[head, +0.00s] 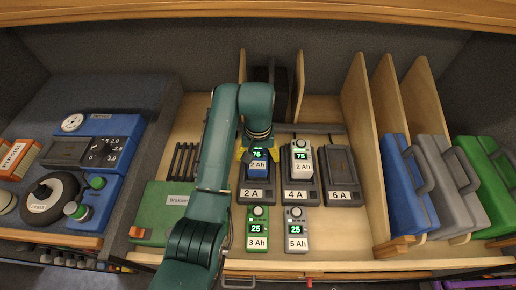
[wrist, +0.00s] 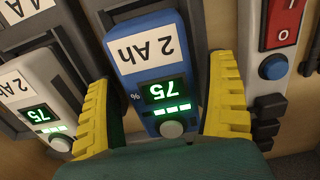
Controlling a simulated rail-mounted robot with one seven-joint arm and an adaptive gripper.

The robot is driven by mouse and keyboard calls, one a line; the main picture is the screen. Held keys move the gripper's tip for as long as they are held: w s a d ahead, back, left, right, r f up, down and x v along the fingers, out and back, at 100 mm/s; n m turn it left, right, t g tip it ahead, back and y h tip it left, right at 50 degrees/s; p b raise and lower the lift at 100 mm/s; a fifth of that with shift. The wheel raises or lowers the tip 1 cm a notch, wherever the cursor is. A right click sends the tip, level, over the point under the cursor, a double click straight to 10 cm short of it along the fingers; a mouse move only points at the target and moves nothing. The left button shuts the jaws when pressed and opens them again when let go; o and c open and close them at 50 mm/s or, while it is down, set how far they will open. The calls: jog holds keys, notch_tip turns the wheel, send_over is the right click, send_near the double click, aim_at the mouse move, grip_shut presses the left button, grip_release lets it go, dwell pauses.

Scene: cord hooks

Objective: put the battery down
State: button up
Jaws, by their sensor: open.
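The blue battery (head: 258,163), labelled 2 Ah with a green 75 display, sits on the charger marked 2 A (head: 257,194). In the wrist view the blue battery (wrist: 155,70) lies between the yellow fingers of my gripper (wrist: 165,105). The fingers stand apart on both sides of it, with a visible gap at least on the right. My gripper (head: 258,156) is over the battery in the head view, and my arm hides part of the scene to its left.
A white 2 Ah battery (head: 302,160) sits on the 4 A charger (head: 301,195). The 6 A charger (head: 341,180) is empty. A green 3 Ah battery (head: 257,230) and a grey 5 Ah battery (head: 295,230) lie in front. A red switch (wrist: 283,22) is close beside my gripper.

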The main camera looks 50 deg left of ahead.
aim_at(258, 154)
notch_tip(258, 154, up, 12)
dwell(0.6)
jog(key=shift+f, duration=0.1)
jog(key=w+d+r+m+t+y, duration=0.3)
jog(key=w+d+t, duration=0.4)
jog(key=w, duration=0.5)
jog(key=w+d+r+m+t, duration=0.2)
jog(key=d+r+t, duration=0.3)
jog(key=d, duration=0.4)
jog(key=s+d+r+m+t+h, duration=0.1)
jog(key=s+d+r+t, duration=0.2)
jog(key=d+r, duration=0.35)
jog(key=s+d+r+m+t, duration=0.25)
jog(key=s+d+r, duration=0.2)
jog(key=d, duration=0.25)
jog(key=s+d+r+t+h, duration=0.2)
jog(key=s+d+r+t, duration=0.2)
jog(key=s, duration=0.6)
notch_tip(258, 154, up, 4)
jog(key=shift+s+d+f+m+t+h, duration=0.15)
jog(key=shift+d+m+t+h, duration=0.25)
jog(key=shift+d, duration=0.75)
